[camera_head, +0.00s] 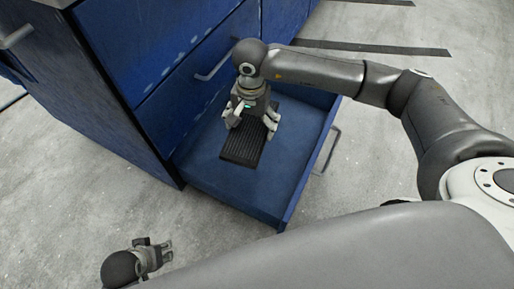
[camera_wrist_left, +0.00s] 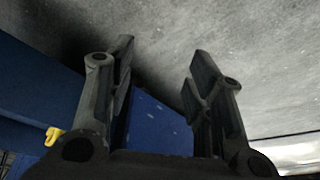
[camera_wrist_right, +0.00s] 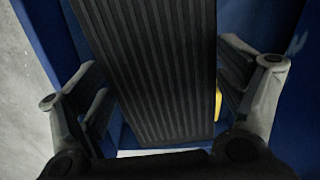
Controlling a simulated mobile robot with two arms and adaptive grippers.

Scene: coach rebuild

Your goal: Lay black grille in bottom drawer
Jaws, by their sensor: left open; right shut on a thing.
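The black grille (camera_head: 243,148) is a ribbed, rectangular dark panel. It is inside the open bottom drawer (camera_head: 285,205) of the blue cabinet, low over the drawer floor; I cannot tell if it touches. My right gripper (camera_head: 250,124) is shut on the grille from above. In the right wrist view the ribbed grille (camera_wrist_right: 155,65) fills the middle between the fingers, with blue drawer around it. My left gripper (camera_head: 167,250) is open and empty, outside the drawer at the lower left. The left wrist view shows its fingers (camera_wrist_left: 160,60) apart.
The blue cabinet (camera_head: 125,110) has closed drawers above, one with a metal handle (camera_head: 213,65). The open drawer's handle (camera_head: 328,150) juts out at its front. A small yellow piece (camera_wrist_right: 218,103) shows beside the grille. Grey concrete floor (camera_head: 90,200) is clear in front of the cabinet.

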